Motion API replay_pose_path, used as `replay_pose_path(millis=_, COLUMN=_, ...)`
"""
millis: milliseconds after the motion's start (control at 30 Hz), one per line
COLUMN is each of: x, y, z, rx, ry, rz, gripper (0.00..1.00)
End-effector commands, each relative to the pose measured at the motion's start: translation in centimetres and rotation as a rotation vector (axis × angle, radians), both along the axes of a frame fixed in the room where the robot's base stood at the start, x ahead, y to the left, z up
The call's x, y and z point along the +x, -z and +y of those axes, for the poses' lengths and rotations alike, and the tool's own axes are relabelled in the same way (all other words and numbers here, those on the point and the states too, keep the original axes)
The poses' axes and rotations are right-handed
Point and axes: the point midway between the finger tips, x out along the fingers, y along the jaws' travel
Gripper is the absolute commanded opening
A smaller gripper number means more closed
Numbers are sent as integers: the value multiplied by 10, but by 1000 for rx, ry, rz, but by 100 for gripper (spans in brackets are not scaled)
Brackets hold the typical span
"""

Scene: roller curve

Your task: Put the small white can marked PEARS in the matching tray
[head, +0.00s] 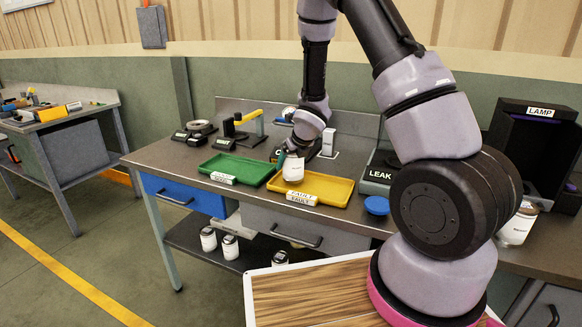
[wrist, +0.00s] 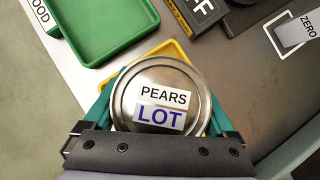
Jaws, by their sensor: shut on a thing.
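The small white can (head: 293,168) is held in my gripper (head: 291,158) over the yellow tray. In the wrist view its round metal lid (wrist: 155,80) carries a label reading PEARS and LOT, between my teal fingers. The yellow tray (head: 331,185) has a front label that seems to read LABEL FAULT; the can hides most of the tray (wrist: 172,47) in the wrist view. The green tray (head: 247,168) is to the left, empty, and its label (wrist: 42,14) shows OOD in the wrist view. I cannot tell whether the can touches the yellow tray.
A LEAK station (head: 378,173) and a blue round dish (head: 376,205) are right of the yellow tray. A LAMP box (head: 535,140) and another can (head: 517,225) stand farther right. Several cans (head: 230,247) sit on the lower shelf.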

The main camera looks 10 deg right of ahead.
Motion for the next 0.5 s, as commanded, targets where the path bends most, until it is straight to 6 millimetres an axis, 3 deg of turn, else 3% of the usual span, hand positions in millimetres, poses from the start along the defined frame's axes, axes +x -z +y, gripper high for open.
replay_pose_path(millis=100, x=0, y=14, z=0, rx=-1, ry=-1, rz=0, gripper=0)
replay_pose_path(millis=500, x=1, y=18, z=0, rx=-1, ry=0, rz=-2, gripper=0)
